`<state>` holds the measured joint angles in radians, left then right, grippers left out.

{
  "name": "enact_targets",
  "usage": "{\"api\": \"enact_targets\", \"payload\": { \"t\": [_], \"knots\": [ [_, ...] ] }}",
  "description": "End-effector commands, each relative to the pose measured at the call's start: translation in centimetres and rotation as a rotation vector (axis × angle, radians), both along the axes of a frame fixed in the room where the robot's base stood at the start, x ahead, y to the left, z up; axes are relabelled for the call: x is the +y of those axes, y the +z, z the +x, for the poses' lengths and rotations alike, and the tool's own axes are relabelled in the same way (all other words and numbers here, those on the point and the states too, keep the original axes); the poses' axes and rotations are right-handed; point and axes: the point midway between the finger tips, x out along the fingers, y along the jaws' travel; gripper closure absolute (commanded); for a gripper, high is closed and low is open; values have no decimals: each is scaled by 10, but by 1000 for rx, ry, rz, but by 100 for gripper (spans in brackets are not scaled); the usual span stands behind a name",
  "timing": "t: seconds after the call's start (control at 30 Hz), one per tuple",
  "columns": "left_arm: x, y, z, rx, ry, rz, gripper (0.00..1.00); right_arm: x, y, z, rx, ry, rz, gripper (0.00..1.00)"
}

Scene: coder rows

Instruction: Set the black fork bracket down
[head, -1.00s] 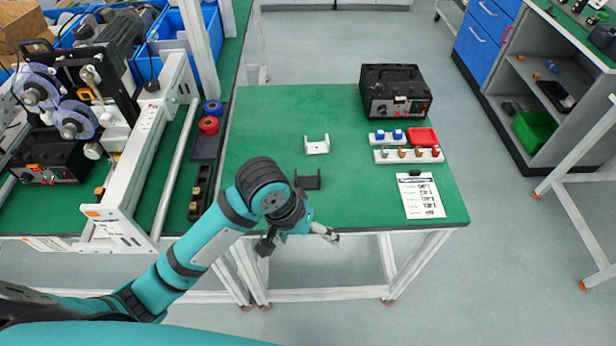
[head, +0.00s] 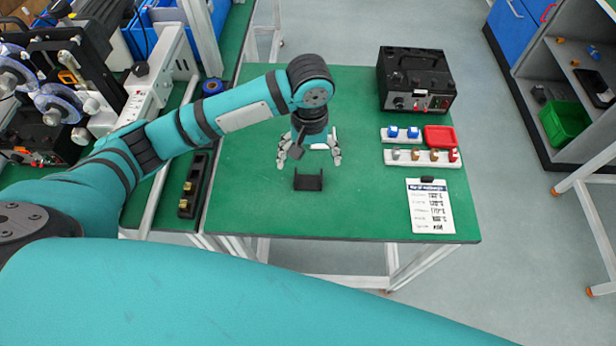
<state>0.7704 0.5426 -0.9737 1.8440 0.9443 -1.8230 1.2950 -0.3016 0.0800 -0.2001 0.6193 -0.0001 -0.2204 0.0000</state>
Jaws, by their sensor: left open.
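The black fork bracket (head: 308,182) sits on the green table top (head: 260,205), near the front edge. My left gripper (head: 309,161) is open, its two fingers spread wide and pointing down. In the picture it shows just behind the bracket, with no finger visibly touching it and nothing between the fingers. Its exact height above the table is hard to tell. A white fork bracket (head: 319,146) stands behind the gripper and is mostly hidden by it. My right gripper is out of view.
A black power box (head: 415,80) stands at the back right. In front of it are a red tray (head: 440,136), a white holder with blue pieces (head: 401,134), a white rack (head: 421,158) and a printed sheet (head: 430,206). Table around the black bracket is clear.

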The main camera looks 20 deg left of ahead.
Motion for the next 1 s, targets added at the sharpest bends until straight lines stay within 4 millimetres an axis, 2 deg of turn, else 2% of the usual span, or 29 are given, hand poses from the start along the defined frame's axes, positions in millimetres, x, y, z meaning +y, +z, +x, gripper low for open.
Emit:
{"api": "enact_targets", "payload": {
  "t": [0.1, 0.2, 0.47, 0.7, 0.8, 1.0],
  "knots": [
    [1, -25, 0, 3, 0, 2, 6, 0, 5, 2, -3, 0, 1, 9],
    [0, -40, 0, 1, 0, 0, 6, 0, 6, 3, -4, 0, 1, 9],
    [2, -59, 1, 1, -1, 0, 6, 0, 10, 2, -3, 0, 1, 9],
    [6, -93, 4, 0, -1, 0, 6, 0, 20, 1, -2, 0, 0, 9],
    [6, -103, 4, -1, -2, 0, 6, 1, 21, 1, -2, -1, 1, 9],
    [6, -105, 4, -2, -3, 0, 6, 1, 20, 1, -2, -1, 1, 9]
  ]
}}
